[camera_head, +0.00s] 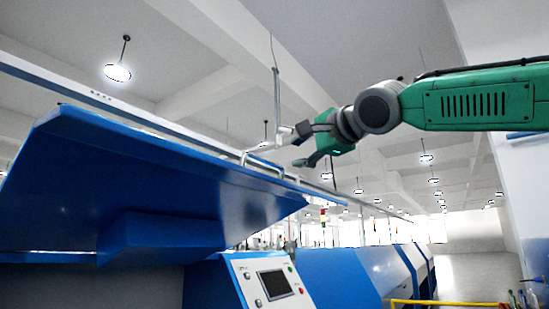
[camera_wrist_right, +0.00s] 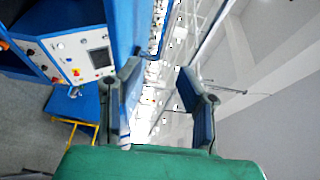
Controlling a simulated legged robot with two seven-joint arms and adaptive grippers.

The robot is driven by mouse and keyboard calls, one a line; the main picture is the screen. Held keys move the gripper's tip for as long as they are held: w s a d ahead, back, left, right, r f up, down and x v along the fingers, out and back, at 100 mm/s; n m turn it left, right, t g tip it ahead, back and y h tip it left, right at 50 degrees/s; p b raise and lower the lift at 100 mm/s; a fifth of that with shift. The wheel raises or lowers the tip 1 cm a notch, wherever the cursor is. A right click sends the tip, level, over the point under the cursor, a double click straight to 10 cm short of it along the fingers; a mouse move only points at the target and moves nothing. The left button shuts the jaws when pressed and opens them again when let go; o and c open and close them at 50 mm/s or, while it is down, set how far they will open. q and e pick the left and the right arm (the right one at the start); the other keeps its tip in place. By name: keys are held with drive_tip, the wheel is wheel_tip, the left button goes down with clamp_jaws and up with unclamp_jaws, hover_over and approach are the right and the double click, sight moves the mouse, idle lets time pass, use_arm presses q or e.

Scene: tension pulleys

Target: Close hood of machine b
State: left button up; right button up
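The blue hood (camera_head: 150,180) of the machine is raised and fills the left of the head view. A pale rail or handle (camera_head: 265,168) runs along its upper edge. My right gripper (camera_head: 292,148) is above this edge, near the hood's right end. In the right wrist view its two fingers (camera_wrist_right: 160,85) are spread apart with nothing clearly held between them. A blue panel edge lies beside the left finger there. I cannot tell whether the gripper touches the rail. My left gripper is not in view.
A control panel (camera_head: 272,284) with a screen is below the hood; it also shows in the right wrist view (camera_wrist_right: 85,52). More blue machines (camera_head: 345,270) continue to the right. A yellow railing (camera_head: 445,302) stands at the lower right.

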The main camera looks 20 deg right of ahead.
sight(271, 163)
drive_tip(key=w+a+p, duration=0.1)
drive_tip(key=w+a, duration=0.1)
drive_tip(key=w+a+p, duration=0.4)
drive_tip(key=shift+w+a+r, duration=0.1)
drive_tip(key=shift+w+r, duration=0.15)
drive_tip(key=shift+r, duration=0.05)
drive_tip(key=shift+w+d+f+p, duration=0.15)
drive_tip(key=shift+w+p, duration=0.1)
drive_tip(key=shift+w, duration=0.4)
drive_tip(key=shift+w+d+f+p, duration=0.1)
drive_tip(key=shift+w+d+p, duration=0.1)
drive_tip(key=shift+w, duration=0.4)
drive_tip(key=shift+w+d+f, duration=0.1)
drive_tip(key=shift+w+d, duration=0.35)
drive_tip(key=shift+d, duration=0.4)
drive_tip(key=shift+s+d, duration=0.1)
drive_tip(key=shift+d, duration=0.25)
drive_tip(key=shift+a, duration=1.25)
clamp_jaws()
drive_tip(key=shift+a, duration=0.25)
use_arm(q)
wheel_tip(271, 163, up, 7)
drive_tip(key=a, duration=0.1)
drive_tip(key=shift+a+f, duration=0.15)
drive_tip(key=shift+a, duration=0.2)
use_arm(e)
drive_tip(key=shift+d, duration=0.1)
